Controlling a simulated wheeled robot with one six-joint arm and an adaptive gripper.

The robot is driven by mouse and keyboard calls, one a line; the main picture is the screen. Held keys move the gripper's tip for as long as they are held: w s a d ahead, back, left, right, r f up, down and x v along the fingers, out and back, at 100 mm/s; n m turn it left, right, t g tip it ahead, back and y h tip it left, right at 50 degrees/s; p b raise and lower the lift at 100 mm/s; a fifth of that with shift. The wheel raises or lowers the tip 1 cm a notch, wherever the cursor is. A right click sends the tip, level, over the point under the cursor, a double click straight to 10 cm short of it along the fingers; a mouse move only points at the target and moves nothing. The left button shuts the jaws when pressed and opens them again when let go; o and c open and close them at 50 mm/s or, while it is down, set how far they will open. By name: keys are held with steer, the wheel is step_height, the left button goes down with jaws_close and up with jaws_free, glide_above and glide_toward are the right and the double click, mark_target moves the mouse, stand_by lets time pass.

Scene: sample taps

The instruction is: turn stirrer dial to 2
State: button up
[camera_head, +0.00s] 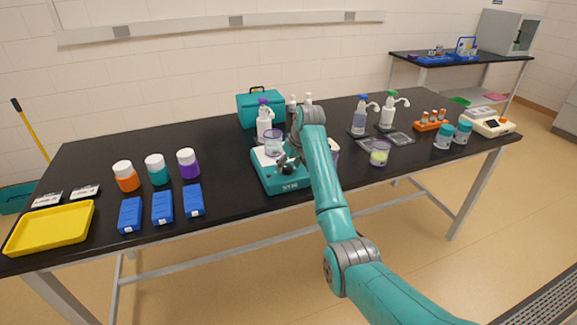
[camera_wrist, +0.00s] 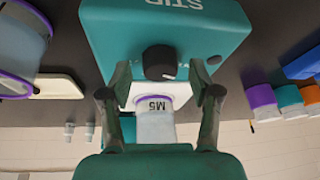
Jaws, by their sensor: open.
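The teal stirrer (camera_head: 268,181) stands near the front edge of the bench, with a clear purple-rimmed beaker (camera_head: 273,145) on its top. In the wrist view the stirrer (camera_wrist: 115,35) appears upside down, with its black dial (camera_wrist: 159,60) on the front face and the beaker (camera_wrist: 155,125), marked M5, beyond. My gripper (camera_wrist: 160,72) is open, its two fingers on either side of the dial with gaps showing. In the head view my gripper (camera_head: 287,166) is at the stirrer's front and largely hides the dial. I cannot read the dial's setting.
Left of the stirrer are blue boxes (camera_head: 162,207), capped bottles (camera_head: 157,170) and a yellow tray (camera_head: 50,228). A small jar (camera_head: 379,153) is right of my arm.

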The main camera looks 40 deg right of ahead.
steer(key=shift+f, duration=0.2)
steer(key=shift+c, duration=0.2)
steer(key=c, duration=1.1)
